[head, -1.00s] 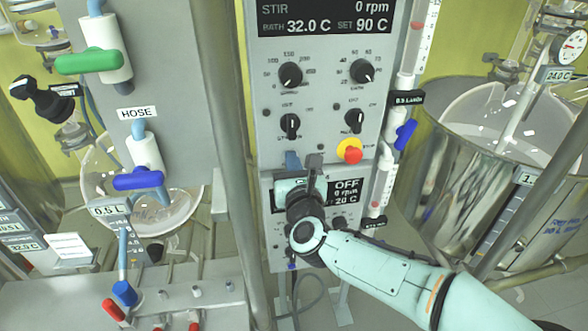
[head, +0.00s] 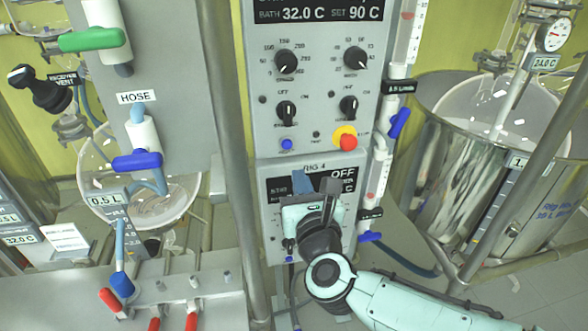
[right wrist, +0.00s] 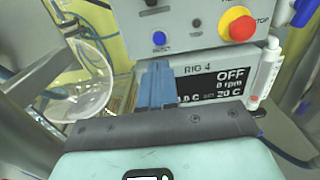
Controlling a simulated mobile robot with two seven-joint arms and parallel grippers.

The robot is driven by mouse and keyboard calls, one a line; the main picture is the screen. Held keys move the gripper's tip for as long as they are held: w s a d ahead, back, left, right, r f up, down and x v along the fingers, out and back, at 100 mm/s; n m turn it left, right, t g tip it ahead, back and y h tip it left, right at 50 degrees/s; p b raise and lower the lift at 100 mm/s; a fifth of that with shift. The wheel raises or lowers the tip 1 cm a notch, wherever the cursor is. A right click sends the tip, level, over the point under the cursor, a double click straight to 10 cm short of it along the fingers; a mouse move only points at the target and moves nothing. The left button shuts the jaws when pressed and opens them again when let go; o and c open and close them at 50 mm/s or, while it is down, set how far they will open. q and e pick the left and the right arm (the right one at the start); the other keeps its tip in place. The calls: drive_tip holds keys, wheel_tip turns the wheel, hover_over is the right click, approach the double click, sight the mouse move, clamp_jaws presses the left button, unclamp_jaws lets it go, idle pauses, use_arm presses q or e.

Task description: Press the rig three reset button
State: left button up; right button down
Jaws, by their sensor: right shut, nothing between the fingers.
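The blue button (head: 287,145) is on the lower left of the upper control panel (head: 318,122), left of a red stop button on a yellow base (head: 345,138). It also shows in the right wrist view (right wrist: 159,38), with a small blurred label under it. The panel's rig number is not visible. My right gripper (head: 302,180) is shut and empty, its blue fingers just below the blue button and in front of the lower panel marked RIG 4. In the right wrist view the fingertips (right wrist: 157,68) are apart from the button in the picture. My left gripper is not in view.
The RIG 4 panel (head: 275,220) is partly hidden behind my right gripper. Flow tubes with blue valves (head: 399,122) stand right of the panels, beside a large metal vessel (head: 470,180). A metal post (head: 232,130) stands to the left.

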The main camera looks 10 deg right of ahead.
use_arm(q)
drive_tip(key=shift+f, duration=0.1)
use_arm(e)
drive_tip(key=shift+s+a+r, duration=0.1)
drive_tip(key=shift+s, duration=1.45)
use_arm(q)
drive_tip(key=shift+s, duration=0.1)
